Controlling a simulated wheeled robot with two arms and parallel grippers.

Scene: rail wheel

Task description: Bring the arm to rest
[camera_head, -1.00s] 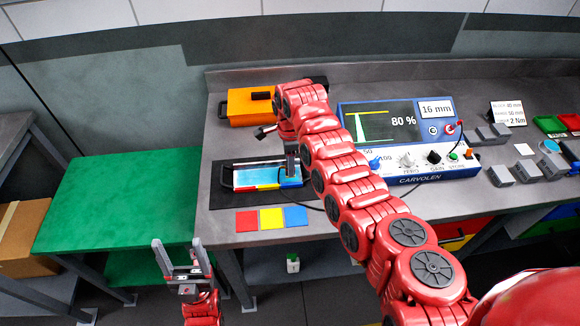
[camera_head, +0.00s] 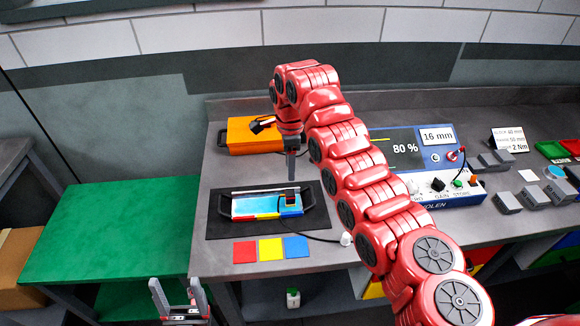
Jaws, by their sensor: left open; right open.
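My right arm reaches from the lower right across the grey bench. Its gripper (camera_head: 291,160) points down just behind the blue tray (camera_head: 262,217), above the bench, with nothing seen between its fingers. A small black-topped probe (camera_head: 291,199) stands at the tray's right end, with a dark cable running from it; the gripper is apart from it. My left gripper (camera_head: 178,292) is at the bottom left, fingers up, open and empty, in front of the bench.
An orange case (camera_head: 250,137) stands behind the tray, partly hidden by my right arm. The Carvolen instrument (camera_head: 400,150) is partly hidden behind that arm. Red, yellow and blue squares (camera_head: 270,249) lie in front of the tray. A green table (camera_head: 110,230) is clear at left.

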